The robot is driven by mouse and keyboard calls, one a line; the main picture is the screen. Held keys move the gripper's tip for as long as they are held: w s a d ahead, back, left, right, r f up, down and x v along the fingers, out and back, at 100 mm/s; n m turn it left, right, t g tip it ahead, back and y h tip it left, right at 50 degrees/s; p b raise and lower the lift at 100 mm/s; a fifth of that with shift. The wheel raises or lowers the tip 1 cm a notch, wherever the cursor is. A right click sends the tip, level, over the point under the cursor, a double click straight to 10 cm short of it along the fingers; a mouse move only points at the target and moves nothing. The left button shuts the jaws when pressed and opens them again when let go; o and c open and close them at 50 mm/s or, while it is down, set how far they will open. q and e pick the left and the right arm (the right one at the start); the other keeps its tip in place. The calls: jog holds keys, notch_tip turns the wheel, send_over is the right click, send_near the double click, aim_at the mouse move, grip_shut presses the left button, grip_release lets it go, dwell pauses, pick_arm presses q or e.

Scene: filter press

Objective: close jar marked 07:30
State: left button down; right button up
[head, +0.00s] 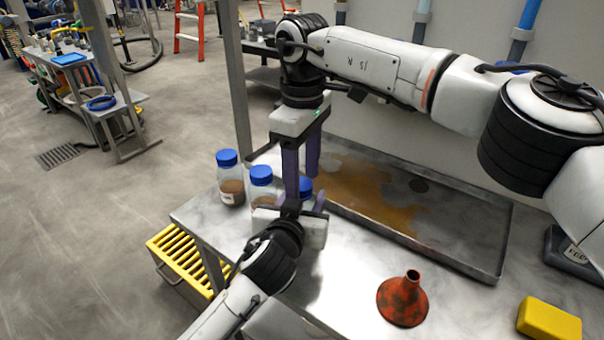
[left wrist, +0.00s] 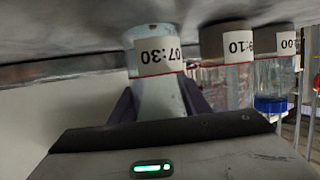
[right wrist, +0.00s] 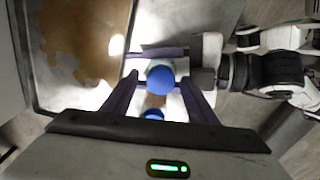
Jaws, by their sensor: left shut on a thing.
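The jar marked 07:30 (left wrist: 158,80) stands between my left gripper's fingers, its label upside down in the left wrist view. My left gripper (head: 304,204) is shut on this jar, low at the table's edge. The jar's blue lid (right wrist: 160,79) shows from above in the right wrist view and partly in the head view (head: 305,186). Whether the lid is tight cannot be told. My right gripper (head: 302,184) points down over the jar. Its fingers are open on either side of the lid, with gaps.
Two more blue-lidded jars (head: 261,176) (head: 229,180) stand to the left of the held jar. A stained metal tray (head: 465,262) lies behind. A red funnel (head: 403,300) and a yellow block (head: 548,320) are at the right. A yellow slatted step (head: 180,258) is below the table.

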jog(key=shift+s, duration=0.1)
jog(key=shift+a+r, duration=0.1)
jog(key=shift+r, duration=2.15)
jog(key=shift+c, duration=0.3)
